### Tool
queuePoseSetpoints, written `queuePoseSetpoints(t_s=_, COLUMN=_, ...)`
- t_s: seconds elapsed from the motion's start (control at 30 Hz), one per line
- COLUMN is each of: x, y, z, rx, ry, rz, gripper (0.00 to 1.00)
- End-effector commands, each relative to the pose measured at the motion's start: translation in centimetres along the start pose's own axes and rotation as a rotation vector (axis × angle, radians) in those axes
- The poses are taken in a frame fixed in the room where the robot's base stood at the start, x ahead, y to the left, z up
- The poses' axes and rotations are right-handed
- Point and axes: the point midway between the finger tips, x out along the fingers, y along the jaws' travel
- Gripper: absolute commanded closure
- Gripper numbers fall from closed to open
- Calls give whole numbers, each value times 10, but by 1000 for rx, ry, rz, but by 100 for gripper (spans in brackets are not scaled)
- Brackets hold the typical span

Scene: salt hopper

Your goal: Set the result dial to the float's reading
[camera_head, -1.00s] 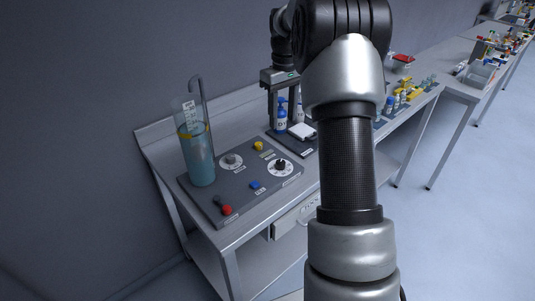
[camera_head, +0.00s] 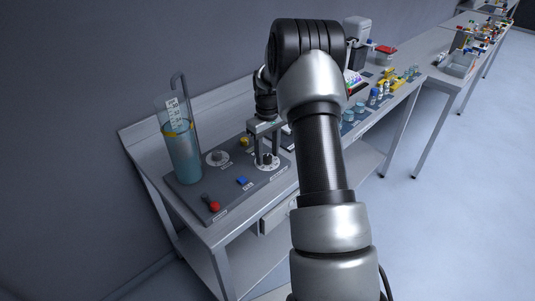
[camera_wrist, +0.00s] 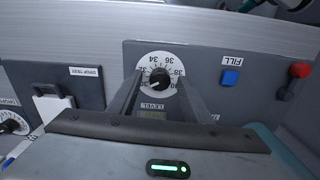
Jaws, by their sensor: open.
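A white-faced dial with a black knob (camera_wrist: 160,77) shows in the wrist view, labelled LEVEL, with numbers in the thirties and up. Its white pointer mark faces lower left, near the low numbers. It also shows in the head view (camera_head: 266,167). My gripper (camera_head: 267,157) is open over this dial, one finger on each side of the knob; I cannot tell whether they touch it. A tall clear cylinder (camera_head: 186,161) of bluish liquid stands at the panel's left. A float with a paper scale (camera_head: 174,112) rises inside it, by an orange ring (camera_head: 178,131); its reading is too small to read.
Bottles and containers crowd the bench to the right. The wall stands behind.

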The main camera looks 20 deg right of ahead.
Motion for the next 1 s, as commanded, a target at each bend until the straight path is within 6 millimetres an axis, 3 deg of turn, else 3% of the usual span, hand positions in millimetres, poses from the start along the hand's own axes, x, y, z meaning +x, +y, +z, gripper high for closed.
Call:
queuePoseSetpoints(t_s=0.37, x=7, y=0, z=0, rx=0, ry=0, rz=0, gripper=55)
queuePoseSetpoints(t_s=0.63, x=7, y=0, z=0, rx=0, ry=0, rz=0, gripper=96)
queuePoseSetpoints(t_s=1.0, x=7, y=0, z=0, rx=67, ry=1, rz=0, gripper=96)
